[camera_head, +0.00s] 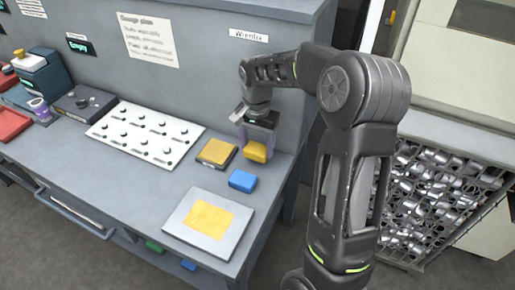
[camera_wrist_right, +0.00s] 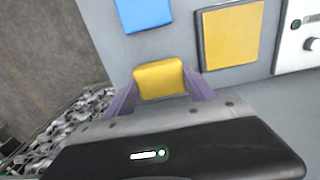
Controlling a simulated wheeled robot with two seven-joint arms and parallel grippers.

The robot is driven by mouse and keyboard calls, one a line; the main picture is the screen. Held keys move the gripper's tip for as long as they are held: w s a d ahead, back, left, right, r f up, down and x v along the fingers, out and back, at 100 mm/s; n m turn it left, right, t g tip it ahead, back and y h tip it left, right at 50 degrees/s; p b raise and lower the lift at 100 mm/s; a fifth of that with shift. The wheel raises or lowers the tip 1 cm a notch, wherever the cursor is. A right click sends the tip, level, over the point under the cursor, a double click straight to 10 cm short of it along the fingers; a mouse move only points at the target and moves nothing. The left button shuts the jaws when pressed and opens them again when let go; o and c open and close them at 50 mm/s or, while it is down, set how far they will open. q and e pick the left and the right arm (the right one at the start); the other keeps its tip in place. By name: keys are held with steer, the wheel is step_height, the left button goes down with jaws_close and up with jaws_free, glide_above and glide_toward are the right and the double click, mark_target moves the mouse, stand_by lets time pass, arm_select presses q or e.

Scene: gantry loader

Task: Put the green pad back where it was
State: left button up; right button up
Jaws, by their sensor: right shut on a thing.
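My right gripper (camera_head: 257,145) is shut on a yellow pad (camera_head: 255,153) at the right end of the grey bench. In the right wrist view the yellow pad (camera_wrist_right: 160,79) sits between the two purple-grey fingers; I cannot tell whether it touches the bench. A blue pad (camera_head: 242,180) lies on the bench just in front of it and also shows in the wrist view (camera_wrist_right: 145,12). A green item (camera_head: 155,246) shows low under the bench front, partly hidden; I cannot tell whether it is the green pad. My left gripper is not in view.
A dark-edged yellow square (camera_head: 216,152) lies left of the held pad. A pale plate with a yellow patch (camera_head: 210,217) lies at the front. A white board with knobs (camera_head: 146,133) is further left. A crate of metal parts (camera_head: 430,195) stands right of the bench.

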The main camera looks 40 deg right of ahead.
steer(key=shift+f, duration=0.75)
steer(key=shift+w+d+f+p, duration=0.15)
steer(key=shift+f+p, duration=0.1)
steer(key=shift+p, duration=0.2)
steer(key=shift+f, duration=0.2)
steer(key=shift+f, duration=0.1)
steer(key=shift+f+b, duration=0.15)
steer(key=shift+b, duration=0.2)
steer(key=o, duration=1.2)
